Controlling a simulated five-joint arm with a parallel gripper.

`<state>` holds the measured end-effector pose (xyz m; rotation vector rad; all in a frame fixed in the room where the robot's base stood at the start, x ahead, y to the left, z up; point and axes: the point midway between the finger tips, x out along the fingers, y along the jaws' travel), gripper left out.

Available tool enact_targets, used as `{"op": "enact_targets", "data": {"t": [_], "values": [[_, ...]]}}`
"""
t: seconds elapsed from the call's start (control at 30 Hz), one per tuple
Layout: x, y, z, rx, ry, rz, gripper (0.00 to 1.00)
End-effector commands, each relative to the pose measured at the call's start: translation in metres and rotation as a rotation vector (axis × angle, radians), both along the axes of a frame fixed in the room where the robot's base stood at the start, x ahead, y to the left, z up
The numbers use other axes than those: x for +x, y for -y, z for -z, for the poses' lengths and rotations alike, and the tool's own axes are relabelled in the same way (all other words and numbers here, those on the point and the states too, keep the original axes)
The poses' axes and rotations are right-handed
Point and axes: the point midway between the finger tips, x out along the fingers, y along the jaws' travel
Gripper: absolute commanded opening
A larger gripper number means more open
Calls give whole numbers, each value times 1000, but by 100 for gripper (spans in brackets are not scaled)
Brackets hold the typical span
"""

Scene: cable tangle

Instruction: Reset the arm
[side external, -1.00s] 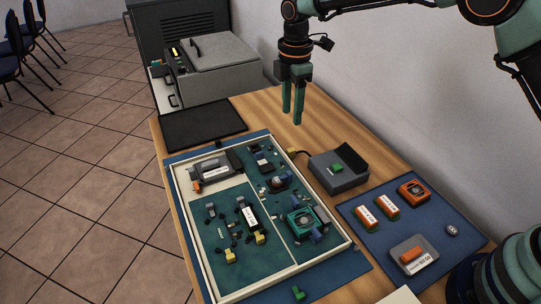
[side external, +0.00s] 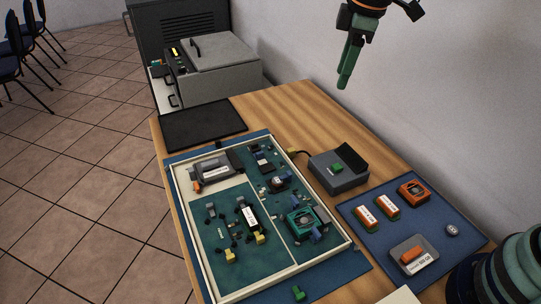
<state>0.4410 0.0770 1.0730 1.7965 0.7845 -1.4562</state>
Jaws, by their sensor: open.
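My gripper (side external: 346,80) hangs in the air at the upper right, pointing down above the far right part of the wooden table, in front of the wall. It is seen nearly edge-on, its green fingers overlapping. It is open, with nothing visible in it and nothing touching it. Most of my arm above it is out of the frame.
A cream-framed tray (side external: 296,267) with green boards and parts fills the table's middle. A grey box (side external: 341,183) with a green piece stands right of it. A blue mat (side external: 362,238) holds orange parts. A black mat (side external: 203,126) lies at the back left. Bare wood (side external: 290,107) lies behind.

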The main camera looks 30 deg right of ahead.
Motion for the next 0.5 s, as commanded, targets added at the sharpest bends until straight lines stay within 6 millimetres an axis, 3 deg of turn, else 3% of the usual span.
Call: {"op": "enact_targets", "data": {"t": [0.2, 0.5], "values": [[-51, 32, -26, 73, 90, 295, 50], [-121, 64, -25, 199, 202, 681, 50]]}}
